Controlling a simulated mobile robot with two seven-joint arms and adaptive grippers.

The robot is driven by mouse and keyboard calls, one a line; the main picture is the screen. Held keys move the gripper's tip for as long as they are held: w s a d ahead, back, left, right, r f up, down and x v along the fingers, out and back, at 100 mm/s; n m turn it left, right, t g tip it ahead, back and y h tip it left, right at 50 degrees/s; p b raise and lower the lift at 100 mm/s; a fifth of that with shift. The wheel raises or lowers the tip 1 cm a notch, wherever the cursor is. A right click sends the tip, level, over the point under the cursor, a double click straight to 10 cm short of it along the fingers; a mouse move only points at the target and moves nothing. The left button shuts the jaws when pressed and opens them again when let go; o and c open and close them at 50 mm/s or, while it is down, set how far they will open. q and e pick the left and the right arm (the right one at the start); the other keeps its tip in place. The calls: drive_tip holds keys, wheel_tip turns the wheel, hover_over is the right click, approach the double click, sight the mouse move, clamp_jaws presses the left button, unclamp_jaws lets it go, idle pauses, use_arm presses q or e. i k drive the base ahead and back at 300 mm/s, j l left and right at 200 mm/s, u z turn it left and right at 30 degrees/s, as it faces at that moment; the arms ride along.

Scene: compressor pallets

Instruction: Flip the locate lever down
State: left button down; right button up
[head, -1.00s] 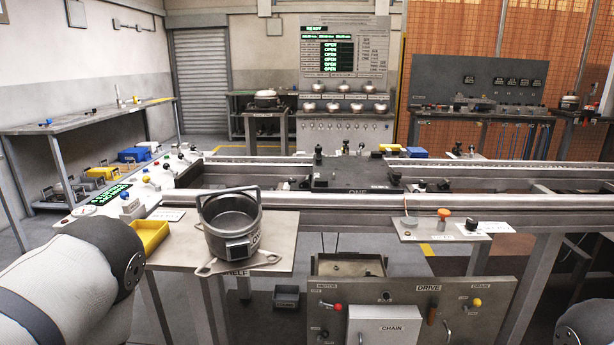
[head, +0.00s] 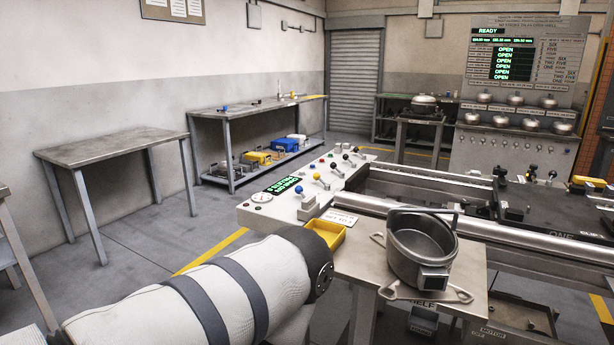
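A sloped white control panel (head: 275,208) stands left of the conveyor rails in the head view. It carries several small levers (head: 322,180) with coloured and black knobs, a green-lit display (head: 283,184) and a round gauge (head: 261,198). One lever with a blue knob (head: 299,189) stands upright at the panel's near right side. The labels are too small to read, so I cannot tell which lever is the locate lever. My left arm reaches in from the bottom, its visible end just in front of the panel. Neither gripper is in view.
A grey pot (head: 421,245) stands on a shelf (head: 365,262) right of my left arm, beside a yellow bin (head: 326,232). Conveyor rails (head: 430,226) run rightward behind it. An empty table (head: 110,150) stands at left. The floor (head: 150,243) between table and panel is clear.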

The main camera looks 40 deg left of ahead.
sight(317, 177)
drive_tip(key=j+z, duration=0.2)
drive_tip(key=j, duration=1.3)
